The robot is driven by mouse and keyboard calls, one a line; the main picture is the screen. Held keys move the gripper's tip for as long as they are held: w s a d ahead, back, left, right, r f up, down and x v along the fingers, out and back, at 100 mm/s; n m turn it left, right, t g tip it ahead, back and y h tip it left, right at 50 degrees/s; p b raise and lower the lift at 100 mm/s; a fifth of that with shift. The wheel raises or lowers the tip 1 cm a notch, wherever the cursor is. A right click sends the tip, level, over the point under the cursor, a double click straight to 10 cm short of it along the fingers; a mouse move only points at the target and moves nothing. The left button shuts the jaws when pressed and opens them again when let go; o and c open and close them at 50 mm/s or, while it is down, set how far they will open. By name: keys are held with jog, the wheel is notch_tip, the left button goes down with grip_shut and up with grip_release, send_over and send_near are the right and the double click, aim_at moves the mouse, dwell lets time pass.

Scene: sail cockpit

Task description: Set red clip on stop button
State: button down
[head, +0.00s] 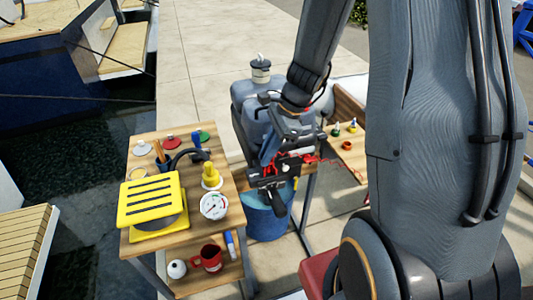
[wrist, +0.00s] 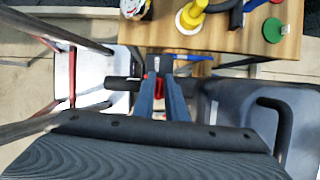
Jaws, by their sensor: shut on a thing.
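My gripper (wrist: 158,90) reaches down beside the grey outboard motor, its two fingers close together on a small red piece, the red clip (wrist: 157,88). Most of the clip is hidden between the fingers. In the head view my gripper (head: 272,180) is in front of the motor, at its dark tiller part. A red coiled cord (head: 316,160) shows to its right. A black block (wrist: 157,73) lies just beyond the fingertips in the wrist view. I cannot make out the stop button, or whether the clip touches it.
A wooden table (head: 140,170) at left holds a yellow slotted box (head: 152,200), a gauge (head: 214,206) and a yellow pump-like part (head: 211,175). A red mug (head: 208,258) is on its lower shelf. A blue bucket (head: 266,222) stands below the motor. A small side table (head: 350,155) is right.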

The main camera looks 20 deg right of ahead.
jog(key=shift+f, duration=0.35)
jog(key=c, duration=2.1)
grip_release()
jog(key=shift+r, duration=0.15)
jog(key=p+v, duration=0.8)
jog(key=v, duration=0.3)
